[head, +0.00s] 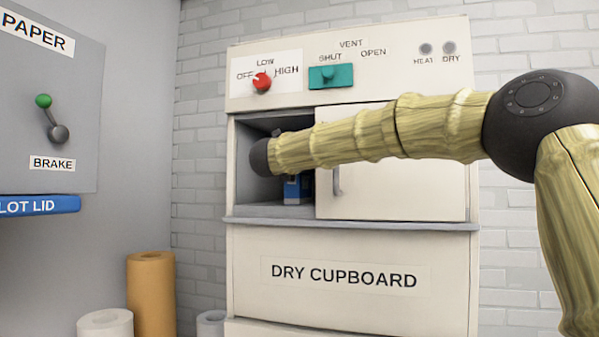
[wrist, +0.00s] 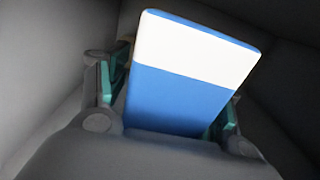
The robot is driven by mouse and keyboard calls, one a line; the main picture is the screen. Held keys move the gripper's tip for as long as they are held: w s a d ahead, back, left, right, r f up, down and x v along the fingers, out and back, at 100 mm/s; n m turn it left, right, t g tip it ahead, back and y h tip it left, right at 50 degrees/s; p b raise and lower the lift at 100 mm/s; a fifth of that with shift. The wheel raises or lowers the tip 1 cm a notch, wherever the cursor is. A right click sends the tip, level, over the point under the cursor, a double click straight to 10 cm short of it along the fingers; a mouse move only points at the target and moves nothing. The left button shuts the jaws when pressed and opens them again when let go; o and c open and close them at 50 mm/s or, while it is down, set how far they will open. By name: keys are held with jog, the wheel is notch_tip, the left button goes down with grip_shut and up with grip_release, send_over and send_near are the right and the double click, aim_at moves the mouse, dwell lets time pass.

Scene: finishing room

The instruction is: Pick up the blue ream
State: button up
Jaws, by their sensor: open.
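The blue ream (wrist: 178,98) fills the middle of the wrist view, a block with a white upper band and a blue lower part, tilted in the picture. My gripper (wrist: 172,112) is open, with one finger on each side of the ream. I cannot tell whether either finger touches it. In the head view a small part of the blue ream (head: 292,190) shows inside the dry cupboard, below my arm. My arm reaches into the cupboard opening, and my gripper's fingers are hidden there.
The dry cupboard (head: 350,302) has its left half open and a white door (head: 400,190) with a handle covering the right. Above are a red knob (head: 262,82) and a teal vent slider (head: 330,76). Paper rolls (head: 150,290) stand at lower left.

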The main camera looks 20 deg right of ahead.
jog(key=shift+w, duration=0.15)
jog(key=shift+c, duration=0.4)
grip_shut()
jog(key=shift+r, duration=0.1)
